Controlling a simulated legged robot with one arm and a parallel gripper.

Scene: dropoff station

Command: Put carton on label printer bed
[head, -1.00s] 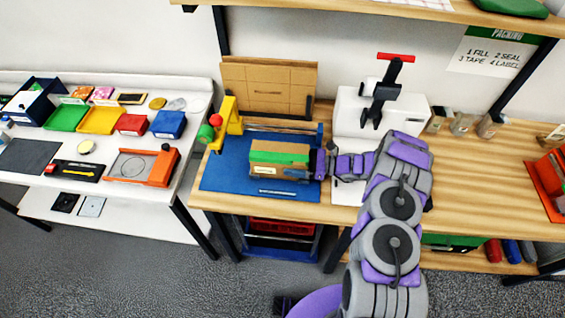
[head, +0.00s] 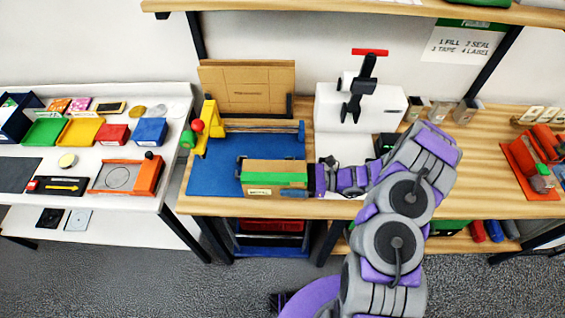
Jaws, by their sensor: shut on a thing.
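The carton (head: 276,167) is a brown box with a green band and a small pale label on its near side. It is over the front right part of the blue mat (head: 210,177); I cannot tell whether it touches the mat. My gripper (head: 270,177) reaches in from the right and is shut on the carton, its dark fingers along the box's far and near sides. A white machine with a black press-like head and red handle (head: 370,52), which looks like the label printer, stands right of the mat. Its white bed (head: 342,149) is partly hidden by my arm.
A yellow tape dispenser (head: 210,128) stands on the mat's back left. Flat brown cardboard (head: 246,88) leans behind it. Small boxes (head: 440,111) and an orange tray (head: 522,177) are on the bench to the right. A white side table (head: 105,207) holds colored bins at left.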

